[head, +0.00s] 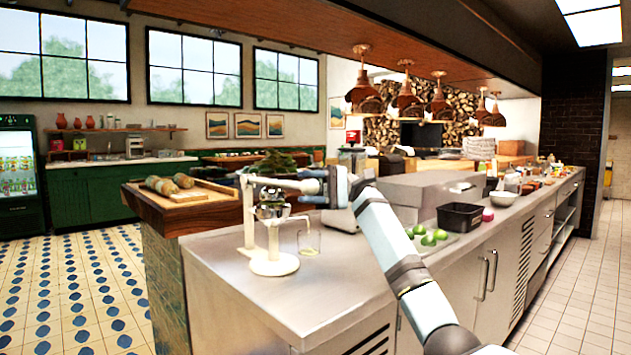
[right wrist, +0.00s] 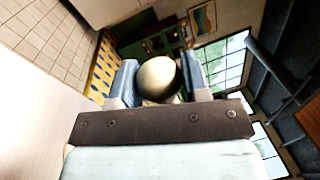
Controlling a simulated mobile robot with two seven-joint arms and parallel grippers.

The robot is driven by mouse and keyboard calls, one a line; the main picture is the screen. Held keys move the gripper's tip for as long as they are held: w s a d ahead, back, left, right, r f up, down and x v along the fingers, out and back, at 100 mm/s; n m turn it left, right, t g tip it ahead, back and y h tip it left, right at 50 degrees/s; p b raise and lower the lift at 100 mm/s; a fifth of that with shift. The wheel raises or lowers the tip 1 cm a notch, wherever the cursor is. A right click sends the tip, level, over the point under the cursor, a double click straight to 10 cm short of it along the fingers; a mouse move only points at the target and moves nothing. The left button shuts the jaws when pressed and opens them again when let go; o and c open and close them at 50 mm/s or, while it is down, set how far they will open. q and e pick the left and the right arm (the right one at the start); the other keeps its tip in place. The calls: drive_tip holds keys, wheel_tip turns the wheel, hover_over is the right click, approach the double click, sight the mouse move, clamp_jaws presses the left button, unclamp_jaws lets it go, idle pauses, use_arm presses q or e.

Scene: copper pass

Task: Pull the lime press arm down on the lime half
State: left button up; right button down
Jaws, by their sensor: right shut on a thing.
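The white lime press (head: 270,263) stands upright near the left end of the steel counter. Its arm (head: 275,182) reaches out to the right from the top of the post, roughly level and above the metal cup. My right gripper (head: 318,186) is at the arm's outer end. In the right wrist view its blue fingers (right wrist: 160,82) are shut on a round cream knob (right wrist: 157,74), the press arm's handle end. I cannot make out the lime half at the cup. My left gripper is not in view.
A clear glass (head: 309,242) stands just right of the press base. Green limes (head: 428,240) and a black bin (head: 460,216) are further right on the counter. A wooden board (head: 190,196) lies behind at left. The counter in front of the press is clear.

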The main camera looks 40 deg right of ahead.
drive_tip(key=shift+f, duration=0.3)
drive_tip(key=c, duration=1)
unclamp_jaws()
drive_tip(key=o, duration=0.4)
drive_tip(key=shift+w, duration=0.25)
drive_tip(key=shift+c, duration=0.2)
drive_tip(key=shift+s, duration=0.1)
drive_tip(key=shift+d, duration=0.1)
